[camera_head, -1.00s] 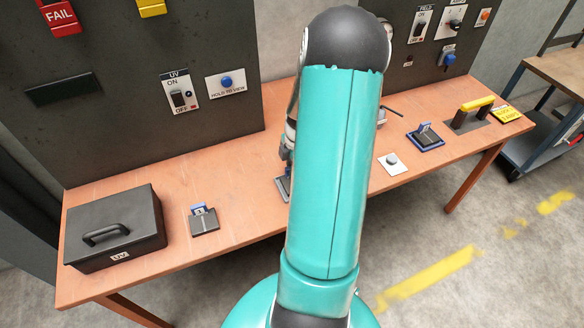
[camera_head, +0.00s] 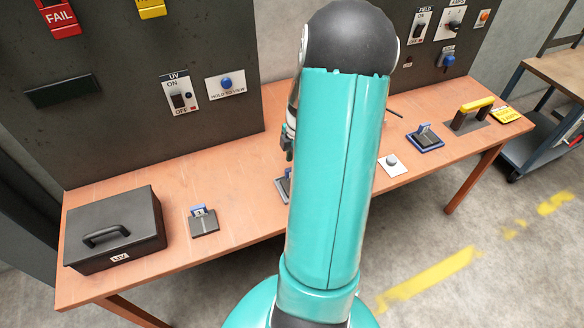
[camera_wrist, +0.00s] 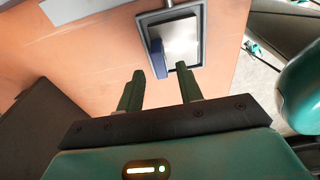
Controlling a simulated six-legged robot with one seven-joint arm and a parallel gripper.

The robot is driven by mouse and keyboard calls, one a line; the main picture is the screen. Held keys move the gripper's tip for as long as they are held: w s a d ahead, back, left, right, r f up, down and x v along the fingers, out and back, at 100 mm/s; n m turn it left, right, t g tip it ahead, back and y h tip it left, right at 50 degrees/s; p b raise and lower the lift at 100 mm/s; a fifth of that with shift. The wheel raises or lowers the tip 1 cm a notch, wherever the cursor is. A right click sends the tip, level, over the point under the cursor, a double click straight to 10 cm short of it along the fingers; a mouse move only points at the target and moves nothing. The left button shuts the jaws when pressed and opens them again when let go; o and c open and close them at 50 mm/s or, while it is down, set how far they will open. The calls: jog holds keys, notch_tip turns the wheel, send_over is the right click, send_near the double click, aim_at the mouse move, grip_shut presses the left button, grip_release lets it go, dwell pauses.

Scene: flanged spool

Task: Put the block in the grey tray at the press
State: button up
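In the wrist view a grey-rimmed tray (camera_wrist: 198,12) lies on the wooden bench with a pale plate (camera_wrist: 182,40) and a blue upright part (camera_wrist: 156,58) in it. My gripper (camera_wrist: 160,71) is open and empty, its two dark green fingers pointing toward the blue part. The gap to it is hard to judge. In the head view my gripper (camera_head: 287,147) shows beside my teal arm, above the same tray (camera_head: 281,188), which the arm mostly hides. I cannot make out a separate loose block or tell which fixture is the press.
A black UV box (camera_head: 115,225) and a dark plate with a blue clip (camera_head: 204,222) stand at left. A similar blue-edged plate (camera_head: 425,138), a white button plate (camera_head: 391,164) and a yellow-handled fixture (camera_head: 470,112) stand at right. Bare bench lies between them.

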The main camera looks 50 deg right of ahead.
notch_tip(320, 180, up, 8)
jog(key=w+a+r+m+h, duration=0.15)
jog(key=w+a+r, duration=0.25)
jog(key=a+r, duration=0.4)
jog(key=s+a+r+m+t, duration=0.1)
jog(key=s+a+r+m, duration=0.1)
jog(key=a, duration=0.7)
jog(key=s+a+r+m+t, duration=0.2)
jog(key=a+r+m, duration=0.2)
jog(key=a, duration=0.6)
jog(key=s+a+r+m+t, duration=0.1)
jog(key=s+a+r+m, duration=0.1)
jog(key=a, duration=0.7)
jog(key=shift+s+a+r+m+t, duration=0.2)
jog(key=shift+s+r+m+t, duration=0.15)
jog(key=shift+r+m, duration=0.65)
jog(key=shift+w+d+f+m, duration=0.1)
jog(key=shift+d+f+m, duration=0.05)
jog(key=shift+f+m, duration=0.1)
